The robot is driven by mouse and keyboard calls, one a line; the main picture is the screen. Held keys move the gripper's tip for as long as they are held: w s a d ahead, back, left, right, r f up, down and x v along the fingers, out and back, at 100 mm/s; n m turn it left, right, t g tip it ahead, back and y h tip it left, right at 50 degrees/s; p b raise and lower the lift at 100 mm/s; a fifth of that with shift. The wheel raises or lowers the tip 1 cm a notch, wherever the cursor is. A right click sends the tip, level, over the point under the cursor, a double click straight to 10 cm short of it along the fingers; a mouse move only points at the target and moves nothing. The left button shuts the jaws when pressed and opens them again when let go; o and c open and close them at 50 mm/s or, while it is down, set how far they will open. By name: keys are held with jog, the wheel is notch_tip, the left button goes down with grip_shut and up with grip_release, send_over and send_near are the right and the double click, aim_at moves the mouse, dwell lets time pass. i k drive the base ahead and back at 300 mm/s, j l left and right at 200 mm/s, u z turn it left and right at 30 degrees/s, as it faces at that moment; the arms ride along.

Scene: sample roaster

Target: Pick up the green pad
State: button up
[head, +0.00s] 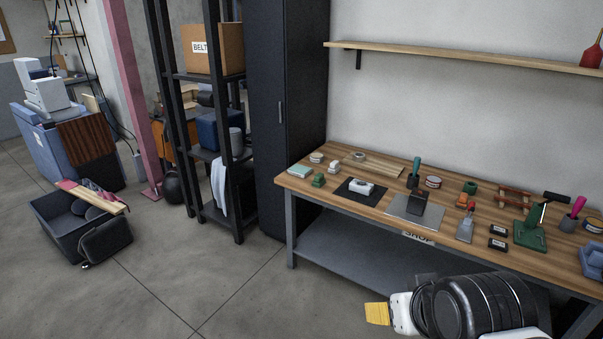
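A small flat pale green pad (300,171) lies at the left end of the wooden workbench (345,157), close to its left edge. A darker green small block (318,180) sits just right of it and nearer the front. My gripper (378,313) is at the bottom of the head view, in front of the bench and well away from the pad. A yellow piece shows at its end; I cannot tell whether this is part of the gripper or something held. The fingers cannot be made out.
A black mat with a white device (361,187), a grey plate (409,211) and several small tools crowd the bench. A tall black cabinet (288,110) stands beside the bench's left end. A wall shelf (450,56) runs above.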

aim_at(319, 180)
jog(key=i+j, duration=0.2)
jog(key=i, duration=0.35)
jog(key=i+j, duration=0.2)
jog(key=i, duration=0.3)
jog(key=i+j+z, duration=0.1)
jog(key=i, duration=0.45)
jog(key=i+j, duration=0.35)
jog(key=i, duration=0.2)
jog(key=i+j, duration=0.25)
jog(key=i, duration=0.25)
